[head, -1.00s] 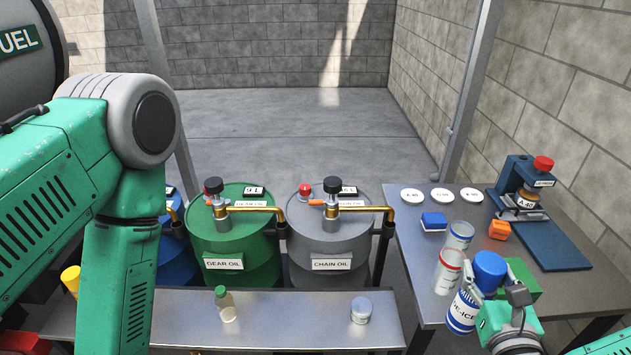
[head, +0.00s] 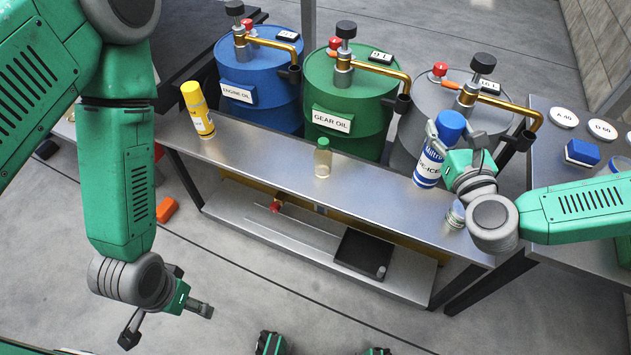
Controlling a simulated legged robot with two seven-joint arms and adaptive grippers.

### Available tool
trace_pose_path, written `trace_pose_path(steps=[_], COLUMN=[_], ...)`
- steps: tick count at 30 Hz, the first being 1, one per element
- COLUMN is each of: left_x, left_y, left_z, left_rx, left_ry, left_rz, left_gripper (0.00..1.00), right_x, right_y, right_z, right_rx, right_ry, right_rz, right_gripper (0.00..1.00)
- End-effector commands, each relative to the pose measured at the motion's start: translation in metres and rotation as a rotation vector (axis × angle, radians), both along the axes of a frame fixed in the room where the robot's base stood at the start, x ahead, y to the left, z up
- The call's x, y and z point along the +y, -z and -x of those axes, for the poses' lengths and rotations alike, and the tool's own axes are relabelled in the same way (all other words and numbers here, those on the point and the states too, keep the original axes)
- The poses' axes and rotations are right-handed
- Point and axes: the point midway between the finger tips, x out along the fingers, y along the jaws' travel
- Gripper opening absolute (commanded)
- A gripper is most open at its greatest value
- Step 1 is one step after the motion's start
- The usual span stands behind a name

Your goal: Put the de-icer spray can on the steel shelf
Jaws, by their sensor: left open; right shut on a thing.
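The de-icer spray can (head: 430,165) is white and blue with a blue cap. My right gripper (head: 447,155) is shut on it. The can is nearly upright, over the right part of the steel shelf (head: 262,172); I cannot tell whether its base touches the surface. The gripper hides part of its label. My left gripper (head: 166,322) is open and empty, low at the left, in front of the shelf and over the floor.
On the shelf stand a yellow can (head: 198,110), a small green-capped bottle (head: 322,158) and a small jar (head: 456,214), partly hidden by my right arm. Blue (head: 262,75), green (head: 350,100) and grey (head: 415,110) drums stand behind. A black tray (head: 362,252) is on the lower level.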

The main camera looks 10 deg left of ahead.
Motion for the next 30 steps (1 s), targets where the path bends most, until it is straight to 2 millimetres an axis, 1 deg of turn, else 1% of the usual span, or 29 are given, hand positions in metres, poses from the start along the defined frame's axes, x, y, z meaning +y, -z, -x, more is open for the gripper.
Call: trace_pose_path(steps=[1,3,6,9,15,17,21,24,30], left_x=[0.0,0.0,0.0,0.0,0.0,0.0,0.0,0.0,0.0], left_y=[0.018,0.027,0.035,0.038,0.039,0.041,0.048,0.052,0.055], left_z=[0.0,0.0,0.0,0.0,0.0,0.0,0.0,0.0,0.0], left_rx=[0.0,0.0,0.0,-0.001,-0.001,-0.001,-0.001,0.0,0.0], left_ry=[0.0,0.0,0.0,0.0,0.0,0.0,0.0,0.0,0.0], left_rz=[0.0,0.0,0.0,0.0,0.0,0.0,0.0,0.0,0.0], left_gripper=[0.72,0.72,0.72,0.72,0.72,0.72,0.72,0.72,0.72], right_x=[0.003,0.007,0.011,0.014,0.015,0.015,0.015,0.014,0.015], right_y=[0.016,0.024,0.032,0.035,0.038,0.047,0.075,0.09,0.104], right_z=[-0.007,-0.014,-0.022,-0.025,-0.026,-0.026,-0.026,-0.026,-0.026], right_rx=[-0.005,-0.006,-0.005,-0.005,-0.003,-0.004,-0.002,-0.003,-0.004], right_ry=[-0.013,-0.03,-0.048,-0.059,-0.063,-0.063,-0.062,-0.061,-0.062], right_rz=[0.002,0.004,0.006,0.008,0.009,0.01,0.011,0.01,0.01], right_gripper=[0.0,0.0,0.0,0.0,0.0,0.0,0.0,0.0,0.0])
